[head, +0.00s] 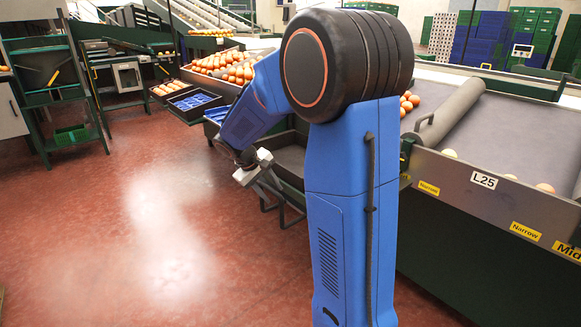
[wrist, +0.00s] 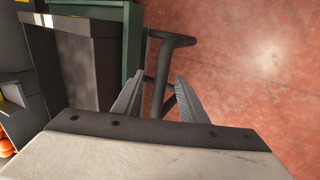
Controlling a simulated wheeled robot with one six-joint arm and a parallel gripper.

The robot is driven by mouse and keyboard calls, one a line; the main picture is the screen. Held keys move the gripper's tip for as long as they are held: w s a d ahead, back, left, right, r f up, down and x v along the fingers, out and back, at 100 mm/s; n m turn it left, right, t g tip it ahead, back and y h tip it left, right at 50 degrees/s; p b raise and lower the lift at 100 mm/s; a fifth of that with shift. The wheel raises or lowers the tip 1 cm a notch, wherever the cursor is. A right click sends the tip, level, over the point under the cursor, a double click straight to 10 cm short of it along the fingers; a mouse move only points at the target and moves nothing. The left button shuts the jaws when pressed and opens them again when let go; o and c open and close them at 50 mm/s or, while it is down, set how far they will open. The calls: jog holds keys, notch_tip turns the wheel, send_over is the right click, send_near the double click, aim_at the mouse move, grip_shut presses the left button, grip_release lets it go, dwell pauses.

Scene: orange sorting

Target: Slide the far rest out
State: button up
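A dark tubular rest (wrist: 172,40) sticks out over the red floor beside a green post in the wrist view. Its bent bar and a slanted brace lie just beyond and partly between my fingers. My gripper (wrist: 158,88) is open, with a clear gap between its two grey ribbed fingers. I cannot tell whether they touch the bar. In the head view my gripper (head: 258,178) hangs low at the side of the dark bench, and dark tubing (head: 284,214) shows just below it. My arm hides part of that area.
A grey conveyor table (head: 510,125) labelled L25 stands at the right. Black trays (head: 195,102) and sloped racks of oranges (head: 225,65) lie beyond my gripper. A green shelf stand (head: 55,95) is at the left. The red floor (head: 150,220) between is clear.

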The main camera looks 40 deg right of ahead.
jog(key=shift+c, duration=0.3)
grip_shut()
jog(key=shift+a, duration=0.1)
jog(key=a, duration=1)
jog(key=shift+a, duration=0.2)
jog(key=shift+o, duration=1.3)
grip_release()
jog(key=shift+s, duration=0.15)
jog(key=shift+r, duration=0.1)
notch_tip(320, 180, up, 7)
dwell(0.6)
